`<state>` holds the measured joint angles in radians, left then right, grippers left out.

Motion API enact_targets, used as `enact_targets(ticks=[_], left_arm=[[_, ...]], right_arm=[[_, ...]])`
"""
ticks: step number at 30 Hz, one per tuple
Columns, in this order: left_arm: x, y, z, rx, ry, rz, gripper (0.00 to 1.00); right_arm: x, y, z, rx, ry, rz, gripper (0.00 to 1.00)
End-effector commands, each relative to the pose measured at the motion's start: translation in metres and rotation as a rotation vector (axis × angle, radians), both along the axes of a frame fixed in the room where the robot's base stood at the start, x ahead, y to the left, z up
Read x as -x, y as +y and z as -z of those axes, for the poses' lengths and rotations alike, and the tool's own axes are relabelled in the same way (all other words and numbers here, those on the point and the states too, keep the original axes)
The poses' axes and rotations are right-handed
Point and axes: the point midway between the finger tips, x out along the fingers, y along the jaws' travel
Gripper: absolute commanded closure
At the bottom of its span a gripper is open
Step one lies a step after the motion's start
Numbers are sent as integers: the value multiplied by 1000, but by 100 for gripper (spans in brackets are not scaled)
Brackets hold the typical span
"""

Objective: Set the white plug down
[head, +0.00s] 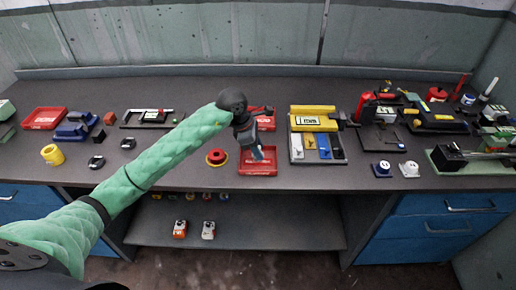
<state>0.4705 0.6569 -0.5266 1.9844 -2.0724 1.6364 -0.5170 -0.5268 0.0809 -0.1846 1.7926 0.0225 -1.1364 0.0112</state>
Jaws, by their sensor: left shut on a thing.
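My left gripper (254,146) hangs above the front red tray (258,170) near the middle of the bench. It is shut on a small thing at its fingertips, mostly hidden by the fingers. Only a pale blue-grey bit shows, so I cannot tell for certain whether this is the white plug. From this view I cannot tell whether the held thing touches the tray. My right gripper is not in view.
A board with yellow parts (313,118) stands to the right. A blue-and-white piece (381,169) and a white piece (409,169) sit farther right. The bench front between board and tray is clear.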

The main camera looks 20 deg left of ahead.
Motion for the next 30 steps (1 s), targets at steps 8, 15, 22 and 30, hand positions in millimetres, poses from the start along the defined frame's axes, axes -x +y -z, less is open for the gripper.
enact_targets(ticks=[8, 15, 22, 30], left_arm=[[0, 0, 11, 0, 0, 1, 86], [0, 0, 12, 0, 0, 1, 86], [0, 0, 13, 0, 0, 1, 86], [0, 0, 13, 0, 0, 0, 56]], right_arm=[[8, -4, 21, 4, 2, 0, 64], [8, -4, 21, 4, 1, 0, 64], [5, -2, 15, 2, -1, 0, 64], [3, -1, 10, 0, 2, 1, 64]])
